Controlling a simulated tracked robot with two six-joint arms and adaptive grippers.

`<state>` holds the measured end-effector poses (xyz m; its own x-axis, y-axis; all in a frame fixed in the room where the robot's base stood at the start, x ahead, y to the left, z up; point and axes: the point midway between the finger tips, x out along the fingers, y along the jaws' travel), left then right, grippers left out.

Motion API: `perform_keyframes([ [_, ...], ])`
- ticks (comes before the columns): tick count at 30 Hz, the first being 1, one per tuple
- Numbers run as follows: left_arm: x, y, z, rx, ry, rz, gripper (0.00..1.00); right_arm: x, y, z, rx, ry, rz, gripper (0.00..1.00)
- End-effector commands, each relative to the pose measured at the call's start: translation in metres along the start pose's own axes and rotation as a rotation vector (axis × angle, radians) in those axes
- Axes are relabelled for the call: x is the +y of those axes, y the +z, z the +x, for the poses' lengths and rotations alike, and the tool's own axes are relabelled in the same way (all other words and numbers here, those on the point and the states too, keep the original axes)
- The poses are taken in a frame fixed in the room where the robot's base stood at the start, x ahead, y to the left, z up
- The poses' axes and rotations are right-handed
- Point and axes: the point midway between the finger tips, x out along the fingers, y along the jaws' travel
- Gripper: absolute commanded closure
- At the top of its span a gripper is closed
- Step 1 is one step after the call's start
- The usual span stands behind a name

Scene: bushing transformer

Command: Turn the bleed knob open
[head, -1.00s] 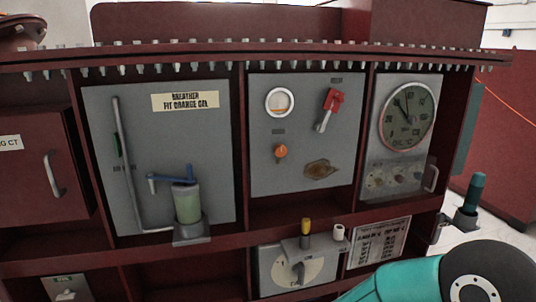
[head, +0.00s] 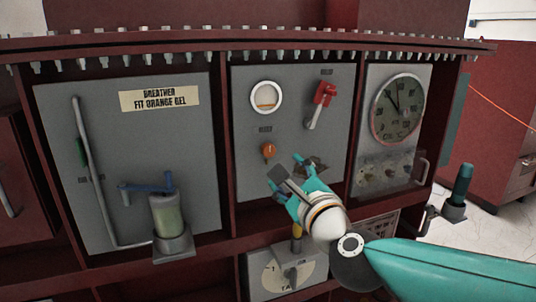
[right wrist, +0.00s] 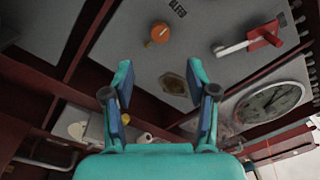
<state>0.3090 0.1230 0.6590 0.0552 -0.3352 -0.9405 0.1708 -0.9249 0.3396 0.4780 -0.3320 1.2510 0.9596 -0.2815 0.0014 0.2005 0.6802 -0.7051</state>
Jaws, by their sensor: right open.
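The bleed knob (head: 268,151) is a small round orange knob on the grey middle panel, below a round gauge. It also shows in the right wrist view (right wrist: 160,33), near a label reading BLEED. My right gripper (head: 289,172) is just below and to the right of the knob in the head view, apart from it. In the right wrist view my right gripper (right wrist: 158,75) has its two fingers spread wide with nothing between them, and the knob lies beyond the fingertips. My left gripper is not in view.
A red-handled lever (head: 321,98) is at the upper right of the panel. A brownish oval patch (right wrist: 173,84) lies below the knob. A round dial (head: 397,108) is to the right, and a breather jar (head: 168,214) with a blue handle is to the left.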

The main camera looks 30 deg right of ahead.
Motion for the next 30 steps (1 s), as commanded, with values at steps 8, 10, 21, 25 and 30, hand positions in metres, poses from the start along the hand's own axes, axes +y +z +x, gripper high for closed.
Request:
perform_keyframes([
  [8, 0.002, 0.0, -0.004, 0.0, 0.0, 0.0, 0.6, 0.002, 0.0, 0.064, 0.003, 0.004, -0.004, 0.42],
  [10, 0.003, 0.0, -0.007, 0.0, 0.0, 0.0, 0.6, 0.001, 0.001, 0.078, 0.002, 0.004, -0.004, 0.42],
  [21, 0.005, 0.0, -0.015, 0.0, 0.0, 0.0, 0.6, 0.002, 0.002, 0.118, -0.002, 0.003, -0.002, 0.42],
  [25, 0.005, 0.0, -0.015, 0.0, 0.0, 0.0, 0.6, 0.002, 0.001, 0.12, -0.002, 0.004, -0.002, 0.42],
  [30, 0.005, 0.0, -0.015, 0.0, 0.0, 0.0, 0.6, 0.003, 0.001, 0.12, -0.003, 0.004, -0.002, 0.42],
])
